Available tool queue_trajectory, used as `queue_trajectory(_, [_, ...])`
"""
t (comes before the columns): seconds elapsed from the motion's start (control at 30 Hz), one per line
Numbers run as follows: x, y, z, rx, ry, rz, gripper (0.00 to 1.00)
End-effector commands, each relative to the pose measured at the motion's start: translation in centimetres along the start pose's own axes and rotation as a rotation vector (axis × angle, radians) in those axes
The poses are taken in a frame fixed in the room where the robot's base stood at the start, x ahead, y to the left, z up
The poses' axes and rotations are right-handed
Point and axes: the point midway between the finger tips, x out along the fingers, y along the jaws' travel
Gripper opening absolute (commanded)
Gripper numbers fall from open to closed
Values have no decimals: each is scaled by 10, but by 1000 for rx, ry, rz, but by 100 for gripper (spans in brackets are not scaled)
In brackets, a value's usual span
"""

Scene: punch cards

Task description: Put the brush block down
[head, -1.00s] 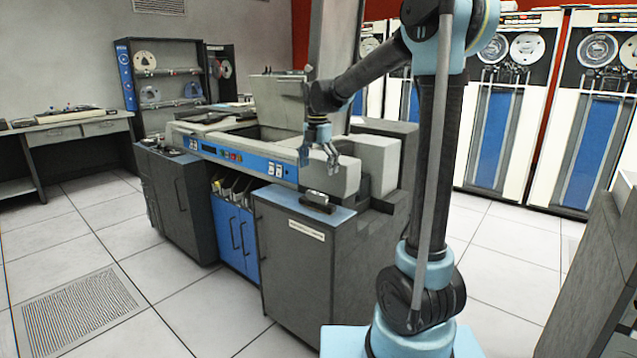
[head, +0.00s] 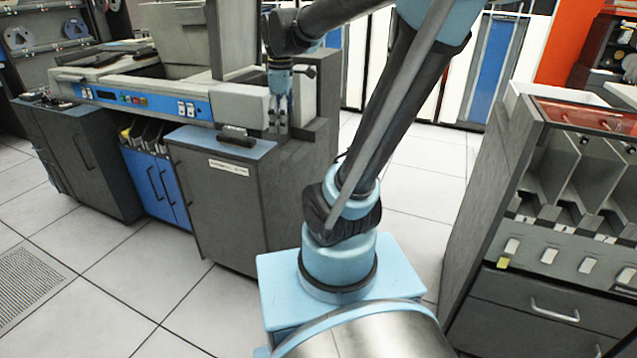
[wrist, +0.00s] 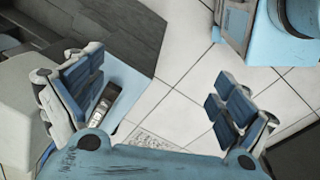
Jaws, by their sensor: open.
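The brush block (head: 236,136), a small dark block with a light top, lies on the blue top (head: 188,132) of the grey cabinet at the front of the card machine. My gripper (head: 279,124) points down to the right of the block, apart from it.
The card machine's blue control panel (head: 135,100) stands behind the cabinet. A grey card-slot unit (head: 560,220) with drawers stands close on the right. Open tiled floor (head: 110,290) lies at the front left. Tall tape cabinets (head: 492,70) are at the back.

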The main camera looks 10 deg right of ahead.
Motion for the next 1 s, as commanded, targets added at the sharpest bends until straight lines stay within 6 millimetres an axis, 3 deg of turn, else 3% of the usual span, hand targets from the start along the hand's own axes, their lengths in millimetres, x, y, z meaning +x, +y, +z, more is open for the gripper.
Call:
queue_trajectory(0.1, [15, -28, 29, 219, 6, 17, 95])
queue_trajectory(0.3, [46, -70, 68, 590, 23, 44, 95])
queue_trajectory(0.6, [100, -123, 109, 1085, 59, 75, 95])
queue_trajectory(0.8, [117, -137, 122, 1234, 72, 82, 95])
queue_trajectory(1.0, [118, -138, 122, 1254, 74, 83, 95])
